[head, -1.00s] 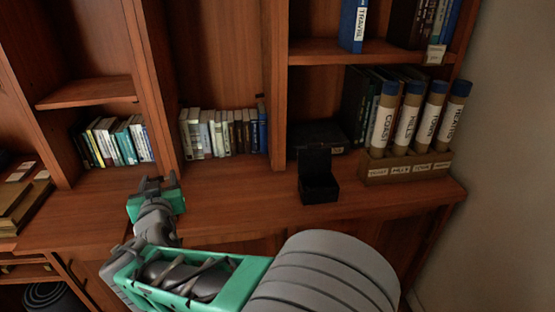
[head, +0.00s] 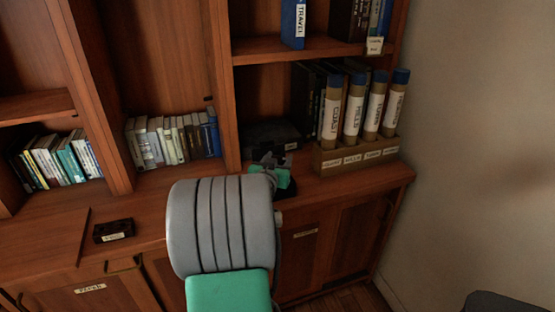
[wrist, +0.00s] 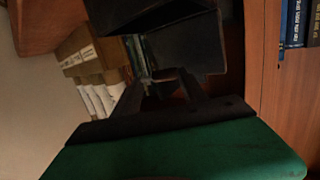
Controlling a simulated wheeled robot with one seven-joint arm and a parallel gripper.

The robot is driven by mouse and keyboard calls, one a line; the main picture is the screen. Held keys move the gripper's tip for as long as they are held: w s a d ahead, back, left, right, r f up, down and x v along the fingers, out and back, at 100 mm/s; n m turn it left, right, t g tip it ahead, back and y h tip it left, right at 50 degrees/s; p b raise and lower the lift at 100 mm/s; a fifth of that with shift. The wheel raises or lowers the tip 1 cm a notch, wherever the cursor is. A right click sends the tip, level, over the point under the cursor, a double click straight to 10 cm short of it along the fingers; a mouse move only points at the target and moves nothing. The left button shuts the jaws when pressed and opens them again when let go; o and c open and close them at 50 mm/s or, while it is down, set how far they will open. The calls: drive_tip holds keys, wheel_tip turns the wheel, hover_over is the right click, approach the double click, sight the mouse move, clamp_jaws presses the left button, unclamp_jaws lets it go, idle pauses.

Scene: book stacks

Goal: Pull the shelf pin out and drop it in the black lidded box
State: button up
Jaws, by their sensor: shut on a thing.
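The black lidded box stands open on the counter, mostly hidden behind my gripper in the head view, where a dark edge (head: 288,190) shows. In the wrist view the box (wrist: 192,45) fills the space just beyond the fingers, dark inside. My gripper (wrist: 165,76) is at the box; it also shows in the head view (head: 270,160). Its fingers are nearly together on a small dark thing, taken to be the shelf pin, too dark to make out. Another small dark peg (head: 208,98) shows on the upright divider of the middle bay.
Cardboard tubes (head: 355,105) stand in a labelled holder (head: 350,158) close right of my gripper. A black box file (head: 272,135) lies behind. A small black labelled case (head: 113,230) lies on the counter at left.

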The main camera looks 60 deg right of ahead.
drive_tip(key=b, duration=0.3)
hover_over(280, 194)
drive_tip(key=w+d, duration=0.2)
drive_tip(key=d, duration=0.1)
wheel_tip(280, 194, down, 6)
drive_tip(key=shift+w+d+r, duration=0.1)
drive_tip(key=shift+d, duration=0.05)
drive_tip(key=shift+r, duration=0.1)
drive_tip(key=o, duration=1.5)
drive_tip(key=v, duration=0.8)
drive_tip(key=shift+d, duration=0.1)
